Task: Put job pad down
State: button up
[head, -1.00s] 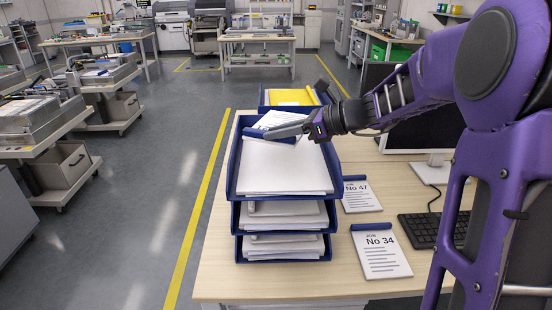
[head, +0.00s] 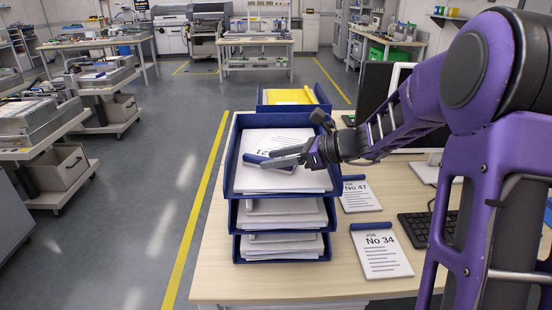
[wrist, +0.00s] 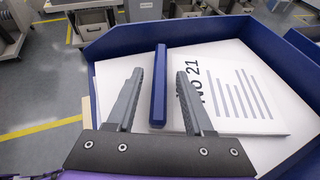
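The job pad No 21 (head: 277,141), white with a blue binding bar, lies on the paper stack in the top blue tray (head: 232,168). In the wrist view the pad (wrist: 232,92) lies face up, with its blue bar nearest my gripper (wrist: 160,78). The two fingers stand on either side of the bar with a gap on each side, so the gripper is open. In the head view my gripper (head: 276,158) reaches in from the right, low over the pad, and hides part of it.
Two more blue trays with paper sit below the top one. Pads No 47 (head: 358,196) and No 34 (head: 381,254) lie on the desk (head: 215,270) to the right, near a keyboard (head: 416,228) and monitor. A tray with yellow paper (head: 290,96) stands behind.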

jog(key=p+v, duration=0.1)
jog(key=v, duration=1.1)
jog(key=shift+p, duration=0.35)
